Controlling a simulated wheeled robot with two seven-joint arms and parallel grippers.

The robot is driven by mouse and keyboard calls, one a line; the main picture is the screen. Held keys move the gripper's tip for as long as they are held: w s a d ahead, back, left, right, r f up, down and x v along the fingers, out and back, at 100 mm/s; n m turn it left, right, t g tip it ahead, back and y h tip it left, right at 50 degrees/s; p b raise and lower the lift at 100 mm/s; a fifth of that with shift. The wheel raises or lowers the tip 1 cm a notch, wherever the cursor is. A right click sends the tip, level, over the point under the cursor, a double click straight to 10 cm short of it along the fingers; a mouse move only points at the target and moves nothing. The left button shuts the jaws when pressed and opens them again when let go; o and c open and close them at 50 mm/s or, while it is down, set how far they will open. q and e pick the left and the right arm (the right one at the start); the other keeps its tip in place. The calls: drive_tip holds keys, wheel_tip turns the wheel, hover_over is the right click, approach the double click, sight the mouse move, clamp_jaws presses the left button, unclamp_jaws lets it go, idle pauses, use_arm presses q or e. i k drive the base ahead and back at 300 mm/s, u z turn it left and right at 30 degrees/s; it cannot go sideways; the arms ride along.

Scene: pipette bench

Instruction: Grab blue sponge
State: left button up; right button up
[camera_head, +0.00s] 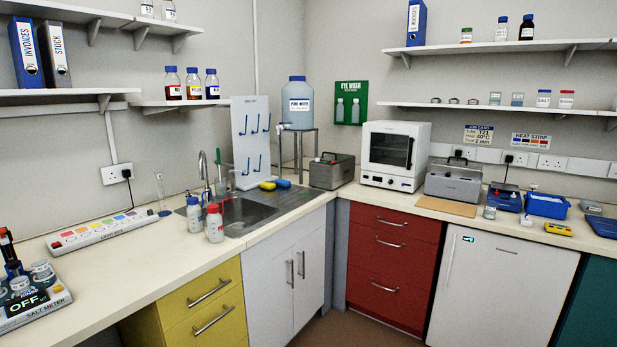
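A small blue sponge (283,184) lies on the counter behind the right end of the sink, at the middle of the head view. A yellow sponge (267,186) lies just to its left, close beside it. Neither of my grippers shows in this view.
A white peg board (250,142) stands behind left, and a grey toolbox (332,171) stands to the right. The drainer (292,201) is clear.

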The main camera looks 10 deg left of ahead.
sight(280, 183)
drive_tip(key=u, duration=0.05)
drive_tip(key=i, duration=1.75)
drive_tip(key=u, duration=0.1)
